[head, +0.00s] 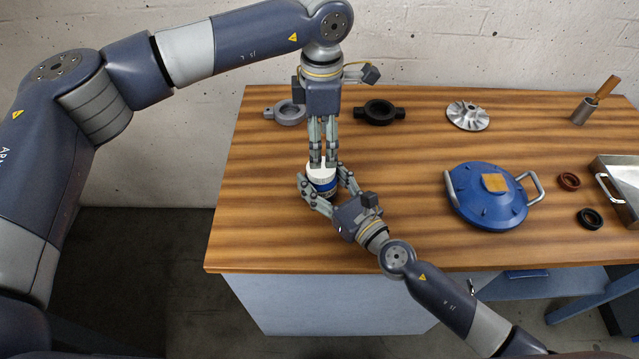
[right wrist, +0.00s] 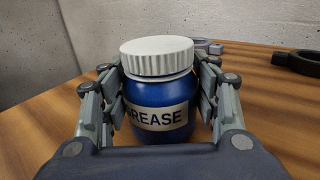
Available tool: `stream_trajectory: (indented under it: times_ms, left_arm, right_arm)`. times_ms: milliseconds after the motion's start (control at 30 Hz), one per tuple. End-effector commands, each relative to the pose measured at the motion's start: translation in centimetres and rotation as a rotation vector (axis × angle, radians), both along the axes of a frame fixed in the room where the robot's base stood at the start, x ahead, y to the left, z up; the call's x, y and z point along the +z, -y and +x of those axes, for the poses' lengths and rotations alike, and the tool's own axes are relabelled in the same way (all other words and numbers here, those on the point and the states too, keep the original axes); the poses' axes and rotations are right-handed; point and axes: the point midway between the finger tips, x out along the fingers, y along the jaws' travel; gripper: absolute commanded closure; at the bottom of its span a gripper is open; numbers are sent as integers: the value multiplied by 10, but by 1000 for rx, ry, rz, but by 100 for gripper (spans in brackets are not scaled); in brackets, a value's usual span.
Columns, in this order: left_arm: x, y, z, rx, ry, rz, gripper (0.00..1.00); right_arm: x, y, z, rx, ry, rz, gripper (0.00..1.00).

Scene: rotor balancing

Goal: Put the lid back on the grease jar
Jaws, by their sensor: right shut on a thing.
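The grease jar (right wrist: 160,98) is blue with a pale label and stands upright on the bench. The white ribbed lid (right wrist: 157,56) sits level on top of the jar; whether it is screwed tight I cannot tell. In the head view the jar (head: 322,188) and lid (head: 319,172) are partly covered by my grippers. My right gripper (head: 325,192) is shut on the jar, with its fingers on both sides of the body. My left gripper (head: 322,162) points down over the lid. Its fingers do not show in the right wrist view, so it appears apart from the lid.
The wooden bench (head: 420,150) holds a grey ring part (head: 287,113), a black ring part (head: 379,112) and a metal impeller (head: 467,116) at the back. A blue housing cover (head: 488,203) with handles lies to the right, near two small rings and a metal tray (head: 618,190).

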Motion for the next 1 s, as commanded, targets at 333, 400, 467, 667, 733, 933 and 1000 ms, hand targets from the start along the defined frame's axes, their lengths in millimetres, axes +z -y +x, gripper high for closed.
stream_trajectory:
  times_ms: [333,400,467,667,733,933,1000]
  left_arm:
    - [12,0,0,541,2,2,34]
    - [14,0,0,610,2,2,34]
    - [15,0,0,655,2,1,34]
    - [16,0,0,719,1,1,34]
    - [16,0,0,721,1,1,34]
    - [16,0,0,719,1,2,34]
    - [14,0,0,718,1,2,34]
  right_arm:
    - [0,0,0,0,0,0,100]
    - [0,0,0,0,0,0,100]
    - [0,0,0,0,0,0,100]
    - [0,0,0,0,0,0,100]
    - [0,0,0,0,0,0,100]
    - [0,0,0,0,0,0,100]
    - [0,0,0,0,0,0,100]
